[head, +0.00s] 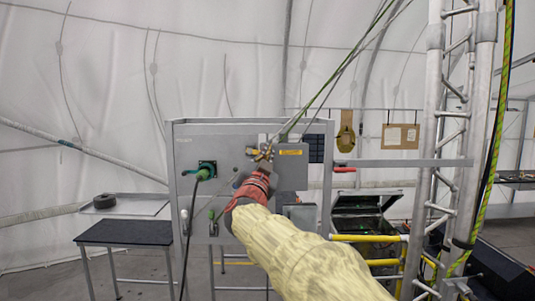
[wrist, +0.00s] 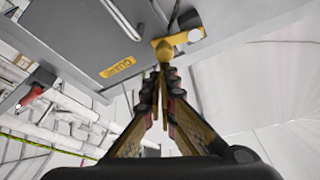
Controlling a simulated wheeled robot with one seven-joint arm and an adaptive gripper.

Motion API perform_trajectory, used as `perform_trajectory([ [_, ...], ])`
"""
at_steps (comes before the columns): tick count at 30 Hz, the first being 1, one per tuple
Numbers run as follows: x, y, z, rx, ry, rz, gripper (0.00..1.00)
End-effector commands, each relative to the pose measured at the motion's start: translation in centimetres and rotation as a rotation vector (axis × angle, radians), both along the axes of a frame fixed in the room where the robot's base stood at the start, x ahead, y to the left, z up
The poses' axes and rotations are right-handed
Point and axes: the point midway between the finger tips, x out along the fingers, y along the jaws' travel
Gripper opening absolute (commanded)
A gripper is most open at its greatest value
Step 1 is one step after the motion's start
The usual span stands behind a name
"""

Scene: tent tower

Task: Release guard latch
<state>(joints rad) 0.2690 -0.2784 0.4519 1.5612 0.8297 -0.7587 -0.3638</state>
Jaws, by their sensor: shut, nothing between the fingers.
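The guard is a grey box (head: 291,172) on the front panel, with a yellow label; its grey face (wrist: 75,45) and the yellow GUARD label (wrist: 117,67) show in the wrist view. At its edge is a yellow latch (wrist: 187,38) with a rounded yellow knob (wrist: 164,50). In the head view, brass-coloured parts (head: 261,153) show left of the grey box. My gripper (wrist: 160,82) is shut and empty, its fingertips at the knob; I cannot tell whether they touch it. In the head view my red-and-black gripper (head: 259,178) points at the panel, and its fingertips are hard to make out.
The grey panel (head: 182,153) carries a green connector (head: 206,170) with a black cable hanging down. A red handle (head: 344,169) sticks out at right; a red part (wrist: 37,88) shows in the wrist view. A metal truss (head: 450,130) stands right, a dark table (head: 125,233) left.

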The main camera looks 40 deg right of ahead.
Motion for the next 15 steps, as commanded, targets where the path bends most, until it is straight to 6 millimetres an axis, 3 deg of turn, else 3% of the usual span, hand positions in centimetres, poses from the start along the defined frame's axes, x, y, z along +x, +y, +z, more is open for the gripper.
perform_trajectory([
  [8, 0.0, -0.1, -1.4, 0.056, -0.040, 0.000, 0.00],
  [15, 0.1, 0.1, -2.2, 0.300, -0.224, 0.002, 0.00],
])
